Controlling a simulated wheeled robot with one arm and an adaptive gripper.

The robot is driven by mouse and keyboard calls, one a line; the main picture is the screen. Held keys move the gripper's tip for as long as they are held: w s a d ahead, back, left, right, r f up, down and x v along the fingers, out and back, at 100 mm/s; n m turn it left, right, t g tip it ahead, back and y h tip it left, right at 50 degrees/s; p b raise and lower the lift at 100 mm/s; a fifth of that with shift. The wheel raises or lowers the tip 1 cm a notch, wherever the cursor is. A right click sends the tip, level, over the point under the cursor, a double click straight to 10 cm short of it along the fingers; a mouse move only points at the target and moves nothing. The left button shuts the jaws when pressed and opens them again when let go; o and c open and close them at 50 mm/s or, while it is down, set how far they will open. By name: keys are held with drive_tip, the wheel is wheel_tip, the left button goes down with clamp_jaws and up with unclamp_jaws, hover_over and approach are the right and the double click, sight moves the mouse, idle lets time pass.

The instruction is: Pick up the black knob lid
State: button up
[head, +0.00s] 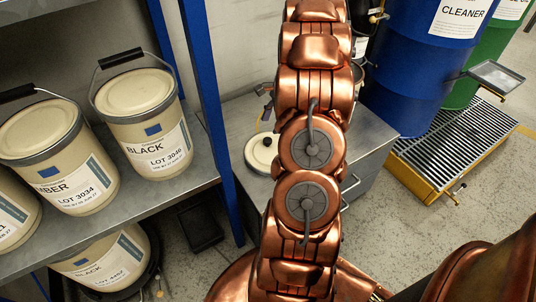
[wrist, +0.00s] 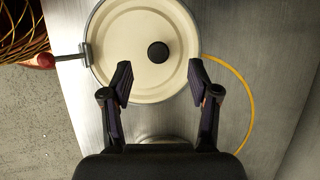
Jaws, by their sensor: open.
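The lid (wrist: 139,26) is a round cream disc with a black knob (wrist: 158,52) at its middle. It shows in the wrist view at the top, over a round vessel with a grey rim and a side handle (wrist: 70,60). My gripper (wrist: 160,80) is open, its two dark fingertips apart over the lid's near edge, with the knob beyond and between them. Nothing is between the fingers. In the head view the lid (head: 261,146) sits on the grey bench left of my arm, its right edge partly covered.
The grey bench (head: 235,115) has a yellow hose (wrist: 248,95) on it near the lid. A blue shelf post (head: 203,90) and a shelf with pails (head: 143,110) stand to the left. A blue drum (head: 410,70) stands on a yellow-edged grate (head: 440,160) to the right.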

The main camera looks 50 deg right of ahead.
sight(267, 139)
drive_tip(key=shift+s+d+b+x, duration=0.1)
drive_tip(key=shift+b+x, duration=0.15)
drive_tip(key=shift+x, duration=0.6)
drive_tip(key=shift+s+d+b+x, duration=0.1)
drive_tip(key=shift+b+x, duration=0.1)
drive_tip(key=shift+x, duration=0.65)
drive_tip(key=b+x, duration=0.1)
drive_tip(key=x, duration=0.3)
drive_tip(key=shift+s+f, duration=0.1)
drive_tip(key=shift+f, duration=0.15)
clamp_jaws()
